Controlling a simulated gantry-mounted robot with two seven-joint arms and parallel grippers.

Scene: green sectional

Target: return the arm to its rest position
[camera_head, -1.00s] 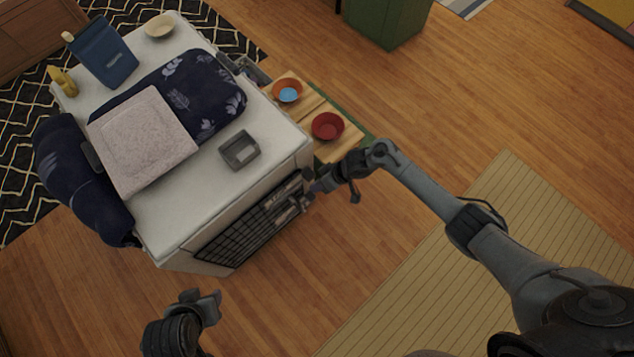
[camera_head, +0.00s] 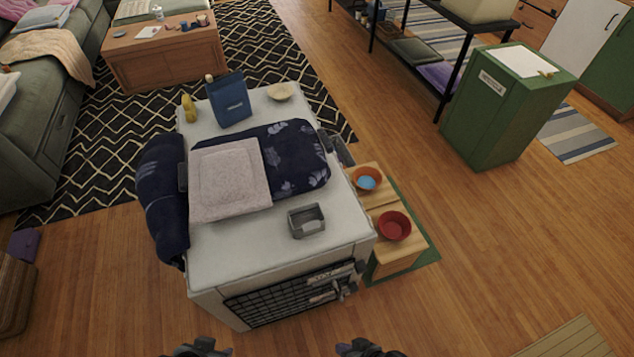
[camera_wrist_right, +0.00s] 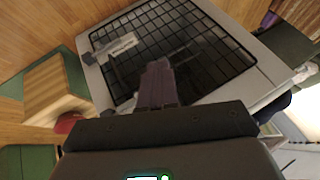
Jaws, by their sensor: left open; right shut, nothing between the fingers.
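My left gripper (camera_head: 200,347) shows at the bottom edge of the head view, left of centre, in front of the white pet crate (camera_head: 215,262). It is open and only its top part is in view. My right gripper (camera_head: 358,347) is at the bottom edge, right of centre, also in front of the crate and apart from it. In the right wrist view its fingers (camera_wrist_right: 158,82) are shut with nothing between them. They point toward the crate's dark wire door (camera_wrist_right: 190,50). Most of both arms is out of view.
On the crate lie a beige cushion (camera_head: 230,180), a navy patterned cushion (camera_head: 300,158), a grey tray (camera_head: 306,220), a blue bag (camera_head: 229,100) and a bowl (camera_head: 280,91). Wooden stands with an orange bowl (camera_head: 367,178) and red bowl (camera_head: 394,225) stand right.

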